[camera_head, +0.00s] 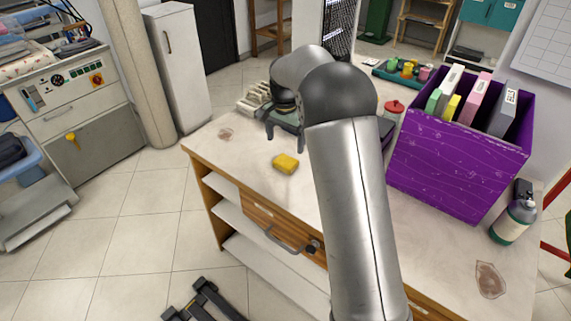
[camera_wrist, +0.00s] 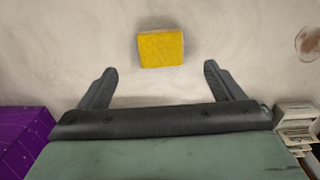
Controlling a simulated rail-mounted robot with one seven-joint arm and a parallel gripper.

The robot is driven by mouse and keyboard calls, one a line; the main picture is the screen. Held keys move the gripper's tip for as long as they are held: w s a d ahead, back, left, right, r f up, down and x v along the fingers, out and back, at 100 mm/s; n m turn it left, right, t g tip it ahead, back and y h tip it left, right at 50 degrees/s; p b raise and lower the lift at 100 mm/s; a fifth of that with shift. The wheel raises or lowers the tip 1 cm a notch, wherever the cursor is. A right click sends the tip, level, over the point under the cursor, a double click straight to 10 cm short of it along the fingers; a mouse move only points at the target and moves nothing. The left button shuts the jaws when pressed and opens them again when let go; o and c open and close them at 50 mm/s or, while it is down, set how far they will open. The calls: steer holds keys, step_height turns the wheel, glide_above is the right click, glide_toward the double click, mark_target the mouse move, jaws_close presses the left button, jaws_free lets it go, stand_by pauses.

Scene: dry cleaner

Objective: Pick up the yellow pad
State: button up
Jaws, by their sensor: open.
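The yellow pad (camera_head: 286,163) lies flat on the worktop in the head view, near the table's front edge. In the wrist view the pad (camera_wrist: 160,49) sits just beyond the fingertips, roughly centred between them. My gripper (camera_head: 285,140) is open and empty, behind the pad in the head view. Its two dark fingers are spread wide in the wrist view (camera_wrist: 157,76). The pad is apart from both fingers. My arm covers part of the worktop to the right of the pad.
A purple box (camera_head: 446,155) with upright folders stands right on the worktop (camera_head: 330,185). A bottle (camera_head: 513,217) is at the far right. A red-lidded item (camera_head: 394,107) and a tray of colourful containers (camera_head: 399,75) are at the back. Bare worktop surrounds the pad.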

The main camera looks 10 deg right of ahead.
mark_target(286, 160)
steer(key=f, duration=0.8)
steer(key=shift+w+d, duration=0.15)
steer(key=shift+w, duration=0.05)
steer(key=c, duration=1.1)
